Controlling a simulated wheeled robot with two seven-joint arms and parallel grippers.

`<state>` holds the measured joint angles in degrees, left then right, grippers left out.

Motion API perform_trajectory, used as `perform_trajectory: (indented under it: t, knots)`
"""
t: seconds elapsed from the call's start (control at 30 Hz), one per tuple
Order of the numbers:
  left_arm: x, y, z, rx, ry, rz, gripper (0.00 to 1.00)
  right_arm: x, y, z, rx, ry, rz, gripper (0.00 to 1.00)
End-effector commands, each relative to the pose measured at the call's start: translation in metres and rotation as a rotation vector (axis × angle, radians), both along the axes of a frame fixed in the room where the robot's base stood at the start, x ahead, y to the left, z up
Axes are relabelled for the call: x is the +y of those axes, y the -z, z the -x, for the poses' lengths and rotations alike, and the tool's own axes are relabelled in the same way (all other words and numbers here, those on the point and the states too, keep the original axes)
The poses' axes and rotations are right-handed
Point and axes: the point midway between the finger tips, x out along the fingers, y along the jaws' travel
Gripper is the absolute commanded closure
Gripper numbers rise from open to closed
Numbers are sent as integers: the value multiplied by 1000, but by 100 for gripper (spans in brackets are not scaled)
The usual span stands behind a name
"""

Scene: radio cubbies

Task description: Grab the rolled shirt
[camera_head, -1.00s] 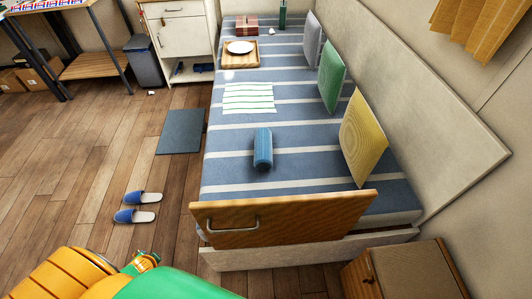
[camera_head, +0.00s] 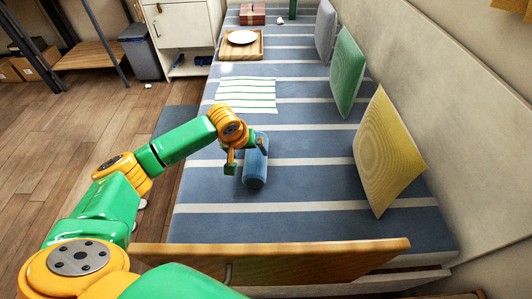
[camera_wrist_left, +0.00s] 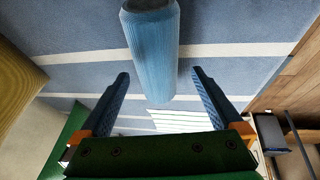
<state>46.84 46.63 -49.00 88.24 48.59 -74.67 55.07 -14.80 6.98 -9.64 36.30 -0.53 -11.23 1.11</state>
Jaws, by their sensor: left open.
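The rolled shirt (camera_head: 256,165) is a blue ribbed cylinder lying on the striped blue bed (camera_head: 310,190). It also shows in the left wrist view (camera_wrist_left: 153,50), at the top centre. My left gripper (camera_head: 243,152) is at the roll, with one finger on its left side in the head view. In the left wrist view the gripper (camera_wrist_left: 160,85) is open, and the roll's end lies in line with the gap between the two fingers. I cannot tell whether the fingers touch it. My right gripper is not in view.
Yellow (camera_head: 385,150) and green (camera_head: 346,70) cushions stand along the wall on the right. A striped cloth (camera_head: 246,95) and a wooden tray (camera_head: 255,53) with a white plate lie farther back. The wooden footboard (camera_head: 280,265) rises at the near end.

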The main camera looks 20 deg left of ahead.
Motion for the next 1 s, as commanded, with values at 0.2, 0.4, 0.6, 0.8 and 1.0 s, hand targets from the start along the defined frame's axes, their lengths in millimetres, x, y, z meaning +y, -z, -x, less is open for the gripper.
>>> perform_trajectory:
  t: [0.2, 0.4, 0.6, 0.8, 1.0]
  knots:
    - [-5, 27, -8, 3, 3, 8, 0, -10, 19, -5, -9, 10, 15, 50]
    - [-5, 63, -26, 2, 3, 7, 0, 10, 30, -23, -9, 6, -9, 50]
    - [-5, 68, -31, 0, 5, 5, 0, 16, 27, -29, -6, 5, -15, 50]
    - [-4, 68, -30, 0, 4, 5, 24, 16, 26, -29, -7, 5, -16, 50]
    - [-4, 68, -30, 1, 4, 5, 76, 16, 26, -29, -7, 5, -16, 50]
